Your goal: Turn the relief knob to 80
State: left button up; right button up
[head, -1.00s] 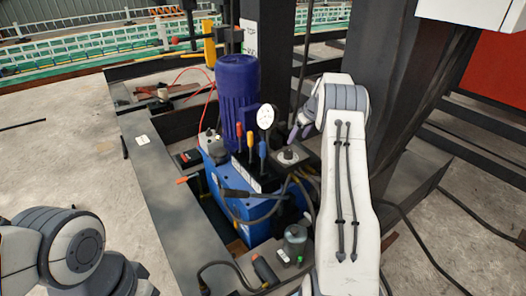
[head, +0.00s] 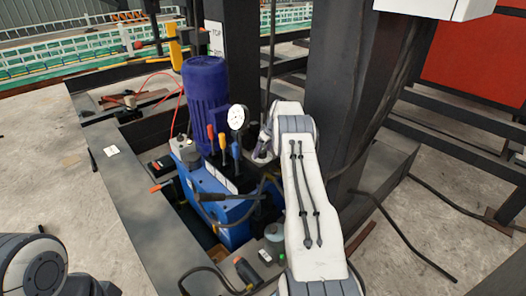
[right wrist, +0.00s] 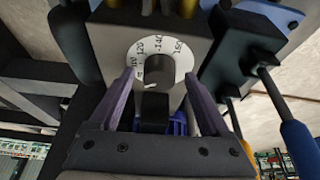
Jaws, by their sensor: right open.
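The relief knob (right wrist: 160,66) is a dark round knob in the middle of a white dial (right wrist: 134,58) in the right wrist view. The dial carries printed numbers, among them 120 and 140, and a short white mark shows at the knob's lower edge. My right gripper (right wrist: 159,78) is open, with one purple finger on each side of the knob; I cannot tell whether either finger touches it. In the head view my right gripper (head: 262,150) is at the valve block beside the gauge (head: 237,117) and hides the knob. My left gripper is out of view.
Dark steel beams (head: 345,80) stand behind and to the right. Hoses cross in front.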

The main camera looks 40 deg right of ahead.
grip_shut()
jog(key=shift+d+f+n+b, duration=0.1)
jog(key=shift+n+b, duration=0.2)
jog(key=shift+n+y, duration=0.3)
jog(key=shift+n, duration=0.2)
grip_release()
jog(key=a+v, duration=0.1)
jog(key=v, duration=0.9)
jog(key=shift+d+r+p, duration=0.3)
jog(key=shift+d+r, duration=0.05)
jog(key=shift+d, duration=0.1)
